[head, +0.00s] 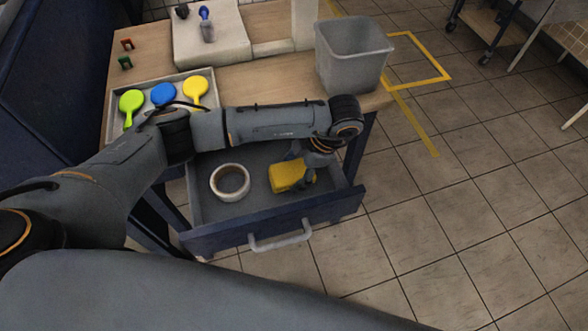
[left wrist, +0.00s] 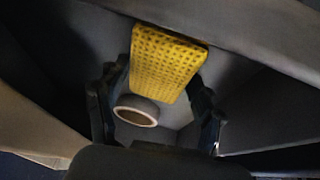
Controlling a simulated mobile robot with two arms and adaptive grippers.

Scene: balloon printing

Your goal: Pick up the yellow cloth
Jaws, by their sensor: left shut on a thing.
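The yellow cloth (head: 284,176) is in the open drawer (head: 205,238) of the table, right of the roll of tape. My left gripper (head: 304,178) reaches down into the drawer at the cloth's right end and is shut on it. In the left wrist view the dimpled yellow cloth (left wrist: 166,62) sits between the two dark fingers (left wrist: 158,108). The fingertips are partly hidden, and I cannot tell whether the cloth is clear of the drawer floor. My right gripper is not in view.
A roll of tape (head: 230,181) lies in the drawer left of the cloth; it also shows in the left wrist view (left wrist: 136,111). The drawer walls surround my gripper closely.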

